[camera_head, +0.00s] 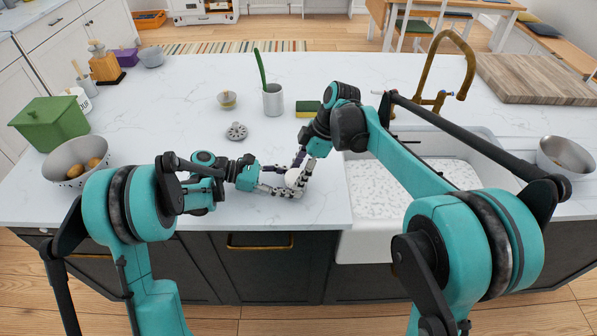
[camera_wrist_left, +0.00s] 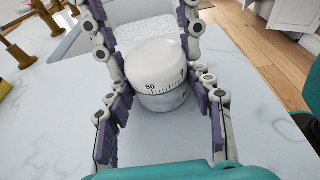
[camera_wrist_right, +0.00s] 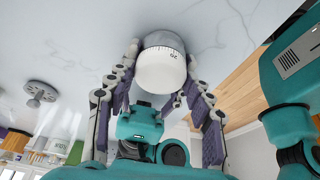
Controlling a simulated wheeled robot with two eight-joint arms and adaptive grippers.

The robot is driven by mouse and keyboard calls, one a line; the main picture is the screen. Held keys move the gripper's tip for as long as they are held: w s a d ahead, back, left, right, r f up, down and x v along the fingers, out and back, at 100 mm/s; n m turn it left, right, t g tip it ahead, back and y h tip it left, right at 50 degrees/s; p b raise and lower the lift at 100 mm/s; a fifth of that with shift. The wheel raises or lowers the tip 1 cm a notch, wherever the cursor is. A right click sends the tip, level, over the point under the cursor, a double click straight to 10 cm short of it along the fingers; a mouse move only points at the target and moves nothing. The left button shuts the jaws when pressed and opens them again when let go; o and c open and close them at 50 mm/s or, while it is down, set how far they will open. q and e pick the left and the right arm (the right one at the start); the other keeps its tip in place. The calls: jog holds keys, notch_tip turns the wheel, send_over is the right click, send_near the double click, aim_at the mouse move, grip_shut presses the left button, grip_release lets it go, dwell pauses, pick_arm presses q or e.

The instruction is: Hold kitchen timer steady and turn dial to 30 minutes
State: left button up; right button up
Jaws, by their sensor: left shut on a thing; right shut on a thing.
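A white cylindrical kitchen timer (camera_head: 292,178) is on the worktop near the front edge. In the left wrist view the timer (camera_wrist_left: 158,72) has a white upper dial with a marked scale and a shinier lower base; 50 is readable near the front. In the right wrist view the timer (camera_wrist_right: 161,68) shows 20, upside down. My left gripper (camera_head: 288,187) comes from the left and is shut on the timer low down. My right gripper (camera_head: 302,168) comes from the back right and is shut on it from above. The exact finger contacts are partly hidden.
A sink (camera_head: 400,190) with a brass tap (camera_head: 438,65) lies to the right. A round grey slotted piece (camera_head: 236,131), a small lidded jar (camera_head: 227,100), a white cup (camera_head: 273,101) and a sponge (camera_head: 307,109) stand behind. A bowl (camera_head: 62,163) is at the left.

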jog(key=m+t, duration=0.1)
jog(key=m, duration=0.3)
jog(key=shift+s+m+t, duration=0.15)
jog(key=shift+m+t, duration=0.15)
jog(key=shift+t, duration=0.1)
jog(key=o, duration=1.2)
jog(key=shift+c, duration=0.2)
jog(key=v, duration=1.2)
